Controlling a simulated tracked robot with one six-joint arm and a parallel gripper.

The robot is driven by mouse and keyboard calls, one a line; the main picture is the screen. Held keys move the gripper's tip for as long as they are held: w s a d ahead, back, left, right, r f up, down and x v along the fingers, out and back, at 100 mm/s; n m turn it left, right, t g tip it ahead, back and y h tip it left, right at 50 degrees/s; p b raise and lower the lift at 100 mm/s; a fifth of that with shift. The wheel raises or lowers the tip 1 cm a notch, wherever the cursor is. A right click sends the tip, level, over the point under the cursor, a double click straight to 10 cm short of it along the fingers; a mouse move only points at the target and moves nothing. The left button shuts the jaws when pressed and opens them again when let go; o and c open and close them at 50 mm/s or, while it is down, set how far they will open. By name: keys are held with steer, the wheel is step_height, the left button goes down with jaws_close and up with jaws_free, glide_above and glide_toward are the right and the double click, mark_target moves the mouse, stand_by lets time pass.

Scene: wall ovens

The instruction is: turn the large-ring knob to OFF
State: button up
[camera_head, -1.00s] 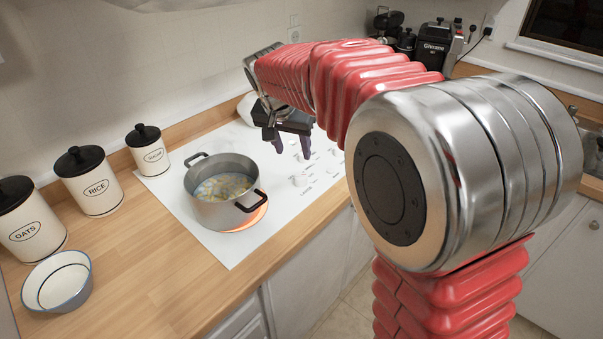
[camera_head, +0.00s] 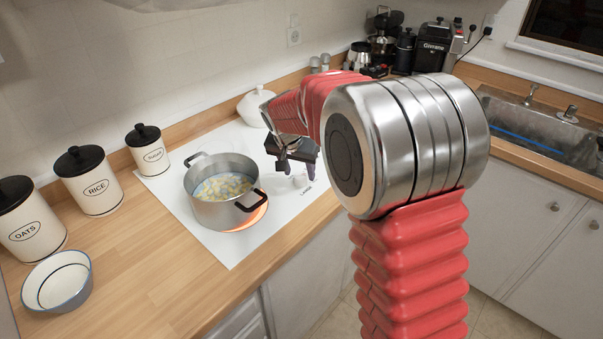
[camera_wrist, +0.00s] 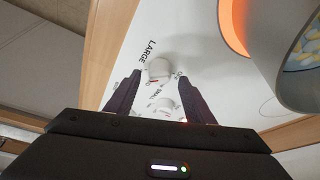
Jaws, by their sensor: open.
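The large-ring knob (camera_wrist: 158,69) is white with a red mark, beside the printed word LARGE in the wrist view. In the head view the knob (camera_head: 299,181) shows just below my gripper. My gripper (camera_wrist: 159,76) is open, with its dark fingertips on either side of this knob in the wrist picture. I cannot tell whether they touch it. My gripper (camera_head: 297,170) points down over the white cooktop (camera_head: 225,249) in the head view. A second knob (camera_wrist: 165,103), by the word SMALL, lies between the fingers nearer the palm. Lettering by the right finger is partly hidden.
A steel pot (camera_head: 222,212) with food stands on a glowing ring (camera_head: 258,216), left of my gripper. A white lidded pot (camera_head: 254,106) stands behind. Canisters and a bowl (camera_head: 57,284) are at left. A sink (camera_head: 530,128) is at right.

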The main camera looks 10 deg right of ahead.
steer(key=shift+x, duration=0.9)
steer(key=c, duration=1.1)
steer(key=shift+o, duration=0.2)
steer(key=shift+d, duration=0.1)
